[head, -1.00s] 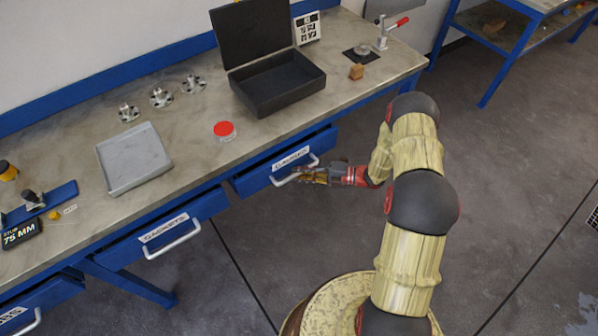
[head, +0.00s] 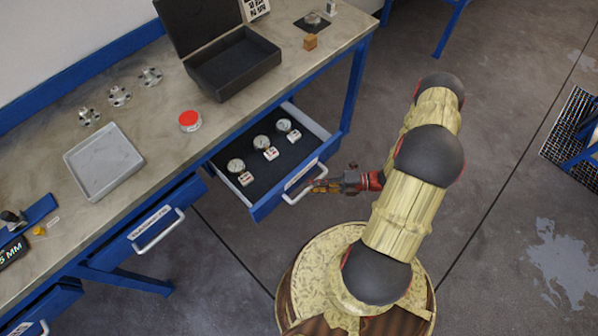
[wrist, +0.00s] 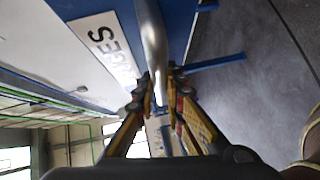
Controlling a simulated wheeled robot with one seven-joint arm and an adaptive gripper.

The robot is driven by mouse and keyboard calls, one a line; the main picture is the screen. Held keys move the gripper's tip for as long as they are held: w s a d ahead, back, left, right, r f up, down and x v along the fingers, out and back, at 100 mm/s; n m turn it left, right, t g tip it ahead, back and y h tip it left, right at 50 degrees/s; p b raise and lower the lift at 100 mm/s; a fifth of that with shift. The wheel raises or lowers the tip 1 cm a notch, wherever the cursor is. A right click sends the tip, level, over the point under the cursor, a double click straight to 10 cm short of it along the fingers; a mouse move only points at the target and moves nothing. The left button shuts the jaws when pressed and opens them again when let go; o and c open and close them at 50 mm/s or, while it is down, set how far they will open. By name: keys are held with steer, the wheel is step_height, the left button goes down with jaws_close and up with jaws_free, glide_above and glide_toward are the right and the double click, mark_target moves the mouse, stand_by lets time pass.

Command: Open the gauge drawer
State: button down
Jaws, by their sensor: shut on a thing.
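The gauge drawer (head: 258,212) is pulled well out from under the bench in the head view. Several round gauges with small white tags lie on its black liner; one gauge (head: 236,165) is at the left. In the wrist view the handle (wrist: 153,45) runs down between my two fingers (wrist: 160,105). The white drawer label (wrist: 103,45) shows beside it, partly cut off.
On the bench stand an open black case (head: 235,66), a red-lidded tin (head: 190,121), a grey tray (head: 104,162) and several flanged metal parts (head: 119,96). Another drawer (head: 150,215) to the left stands slightly out. The floor right of my arm is clear up to a dark grate (head: 572,135).

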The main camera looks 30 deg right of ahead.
steer(key=shift+s+d, duration=0.3)
steer(key=shift+s, duration=0.55)
steer(key=shift+s+d, duration=0.25)
steer(key=shift+s, duration=0.6)
steer(key=c, duration=1.8)
jaws_free()
steer(key=shift+c, duration=0.2)
steer(key=shift+d, duration=0.1)
steer(key=v, duration=1.2)
